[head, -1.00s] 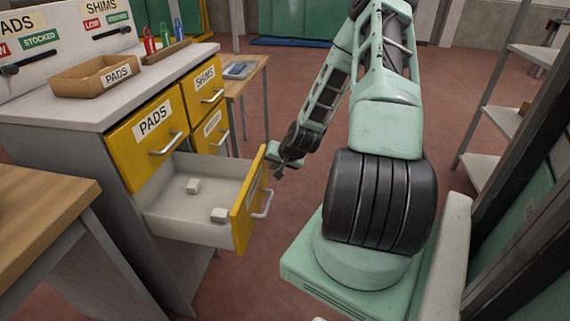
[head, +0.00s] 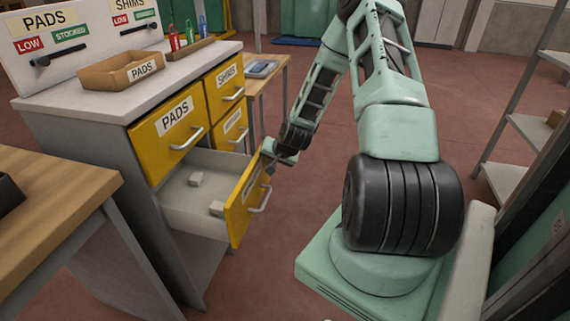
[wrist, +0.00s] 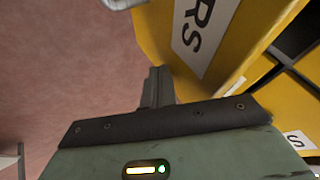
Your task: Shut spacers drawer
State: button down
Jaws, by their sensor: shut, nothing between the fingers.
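The spacers drawer (head: 243,213) is the yellow-fronted lower left drawer of the cabinet, standing partly open with its grey inside showing. In the head view the fingertips are small and partly hidden.
Above is the shut PADS drawer (head: 168,138); to its right are a shut SHIMS drawer (head: 225,85) and another shut drawer (head: 234,127). A wooden table (head: 50,205) stands at left. A shelf rack (head: 525,140) is at right. Open floor lies behind my arm.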

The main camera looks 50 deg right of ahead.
jog(key=w+a, duration=0.3)
jog(key=w, duration=0.5)
jog(key=w+a, duration=0.3)
jog(key=w, duration=0.4)
jog(key=shift+w+a, duration=0.2)
jog(key=shift+w, duration=0.15)
jog(key=shift+s, duration=0.15)
